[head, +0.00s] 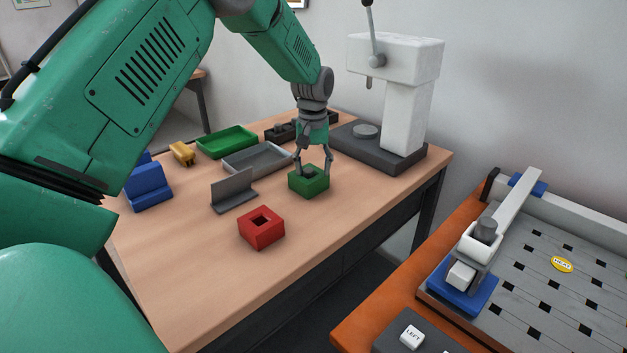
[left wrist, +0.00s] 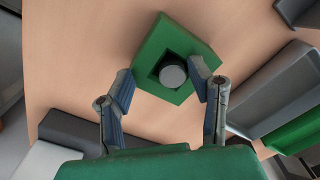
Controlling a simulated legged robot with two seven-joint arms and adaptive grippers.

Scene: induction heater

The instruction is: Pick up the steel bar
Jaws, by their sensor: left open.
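The steel bar (left wrist: 173,75) shows as a round grey end inside the square hole of a green block (left wrist: 180,47) in the left wrist view. In the head view the green block (head: 309,184) stands on the wooden table, and the bar (head: 308,171) shows as a small grey shape in its hole. My left gripper (head: 315,168) points down just over the block, its fingers spread on either side of the bar. In the left wrist view its two fingertips (left wrist: 161,72) are apart with nothing clamped between them. My right gripper is out of view.
A red block (head: 262,228) with an empty square hole stands nearer on the table (head: 200,290). A grey angle plate (head: 233,192), a grey tray (head: 258,158) and a green tray (head: 226,141) lie left of the gripper. A white press (head: 405,110) stands close behind right.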

